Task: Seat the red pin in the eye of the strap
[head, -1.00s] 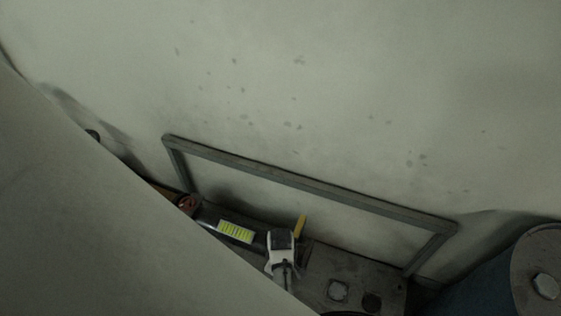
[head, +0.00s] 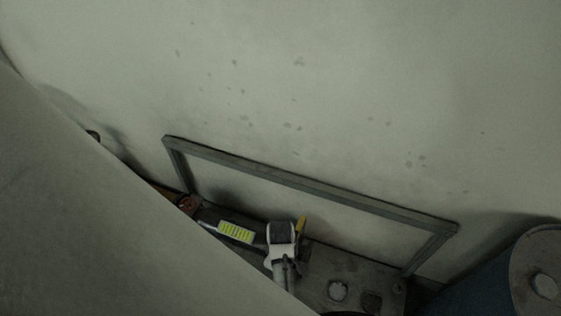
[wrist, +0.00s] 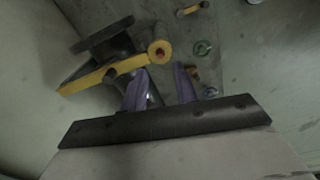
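The yellow strap (wrist: 98,77) lies at upper left in the wrist view and ends in a round eye (wrist: 160,52). The eye's centre looks reddish; I cannot tell whether that is a pin or the hole. A small orange-red piece (wrist: 194,72) shows just beyond my right finger, partly hidden; it may be the red pin. My gripper (wrist: 160,75) has its two purple fingers apart, just below the eye in the picture, with no held object clear between them.
A grey frame (head: 310,187) stands along the wall behind the work area. A blue-grey drum (head: 490,285) stands at lower right. Bolt-like fittings (wrist: 202,48) and a small yellow-ended piece (wrist: 192,9) lie beyond the fingers. A dark block (wrist: 103,37) stands by the strap.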

